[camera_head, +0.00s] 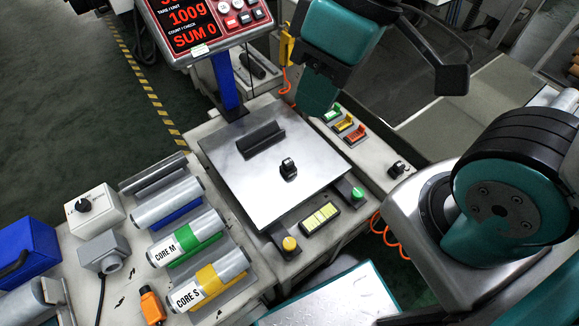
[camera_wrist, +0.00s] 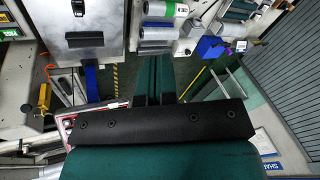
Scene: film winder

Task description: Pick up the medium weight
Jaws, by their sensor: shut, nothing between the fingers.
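No piece marked as the medium weight can be made out. A small black piece (camera_head: 288,169) stands on the bare metal scale plate (camera_head: 275,205); it also shows in the wrist view (camera_wrist: 78,8). A roll labelled CORE M (camera_head: 190,238), with a green band, lies in a cradle left of the plate; whether it is the named weight I cannot tell. My gripper (camera_wrist: 154,62) is shut and empty in the wrist view, apart from the plate and rolls. In the head view my arm hangs behind the plate and its fingertips are not clear.
A black angled holder (camera_head: 262,138) is on the plate. A red-digit display (camera_head: 205,25) stands behind it on a blue post. A yellow CORE S roll (camera_head: 208,280) lies in front of CORE M. Small green, yellow and red pieces (camera_head: 343,124) sit right of the plate.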

